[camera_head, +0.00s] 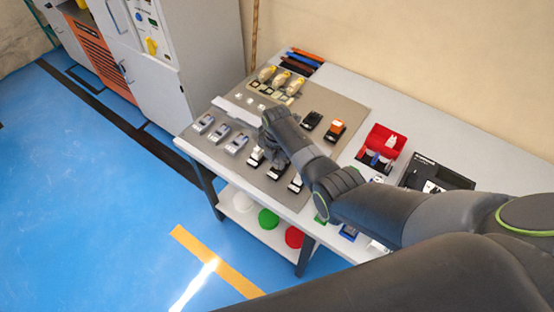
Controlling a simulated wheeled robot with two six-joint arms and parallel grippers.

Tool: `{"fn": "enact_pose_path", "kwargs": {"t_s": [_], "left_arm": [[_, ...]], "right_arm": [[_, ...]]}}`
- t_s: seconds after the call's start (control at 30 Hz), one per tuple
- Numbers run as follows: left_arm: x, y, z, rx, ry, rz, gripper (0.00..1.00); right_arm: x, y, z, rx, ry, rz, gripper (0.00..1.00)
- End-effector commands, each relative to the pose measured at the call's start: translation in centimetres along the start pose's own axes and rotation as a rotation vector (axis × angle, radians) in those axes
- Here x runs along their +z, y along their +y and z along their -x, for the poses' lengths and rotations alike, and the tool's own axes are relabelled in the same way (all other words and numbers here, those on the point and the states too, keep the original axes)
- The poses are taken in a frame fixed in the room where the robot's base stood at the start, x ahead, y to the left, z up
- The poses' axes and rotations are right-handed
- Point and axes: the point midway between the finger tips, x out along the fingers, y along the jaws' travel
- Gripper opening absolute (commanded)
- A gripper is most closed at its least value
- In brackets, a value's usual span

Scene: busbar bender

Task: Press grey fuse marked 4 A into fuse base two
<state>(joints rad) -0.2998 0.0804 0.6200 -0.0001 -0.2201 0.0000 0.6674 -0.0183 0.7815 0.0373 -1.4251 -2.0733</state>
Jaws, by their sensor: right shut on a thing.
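My right gripper (264,150) comes in from the right and points down over the grey mounting board (225,167) on the workbench. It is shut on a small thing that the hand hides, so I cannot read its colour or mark. Just below it stands a row of black and white blocks, such as one block (256,158) close to the fingers and another (295,183) at the front right. Left of the gripper is a row of grey-white devices (220,133). Which of these is fuse base two I cannot tell. My left gripper is out of view.
A red bin (382,143) with small parts and a black tray (436,176) stand to the right. Black and orange-topped blocks (335,131) and yellowish parts (280,80) sit behind the gripper. A grey cabinet (195,55) stands at the back left. Blue floor lies open at the left.

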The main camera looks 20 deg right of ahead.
Motion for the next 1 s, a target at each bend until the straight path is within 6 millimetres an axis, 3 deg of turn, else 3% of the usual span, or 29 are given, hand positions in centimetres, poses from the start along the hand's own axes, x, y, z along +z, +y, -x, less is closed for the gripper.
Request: {"fn": "enact_pose_path", "kwargs": {"t_s": [0.9, 0.93, 1.0], "left_arm": [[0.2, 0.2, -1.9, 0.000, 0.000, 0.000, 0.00], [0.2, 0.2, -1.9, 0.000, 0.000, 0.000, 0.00], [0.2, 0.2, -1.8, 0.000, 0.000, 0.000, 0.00]], "right_arm": [[0.0, 0.0, -2.4, 0.000, 0.000, 0.000, 0.02], [0.0, 0.0, -2.4, 0.000, 0.000, 0.000, 0.26], [0.0, -0.1, -2.4, -0.001, 0.001, 0.000, 0.35]]}}
